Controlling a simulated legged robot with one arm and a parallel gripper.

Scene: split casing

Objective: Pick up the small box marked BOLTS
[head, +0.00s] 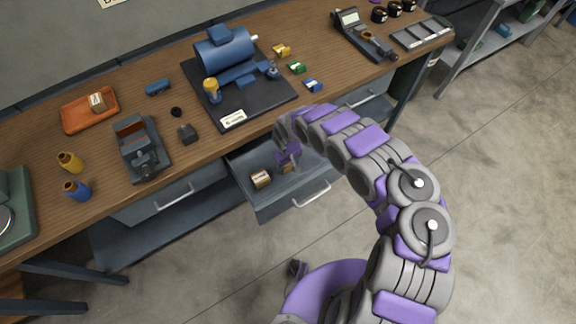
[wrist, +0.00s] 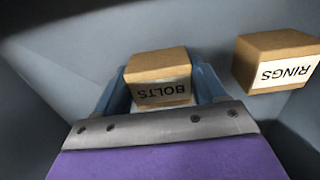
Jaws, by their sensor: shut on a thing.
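The small tan box marked BOLTS (wrist: 160,75) is in the wrist view, its white label upside down in the picture. My gripper (wrist: 160,88) is shut on it, with one blue-grey finger on each side. In the head view my gripper (head: 289,160) reaches into the open drawer (head: 268,205) under the bench. The BOLTS box (head: 288,168) shows only in part there, below the gripper. I cannot tell whether the box touches the drawer floor. A similar box marked RINGS (wrist: 278,62) stands apart, to the right in the wrist view.
The wooden bench (head: 130,85) overhangs the drawer. A black mat (head: 262,98) with a blue motor (head: 225,50) lies near its front edge. The RINGS box (head: 261,179) is close to my gripper.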

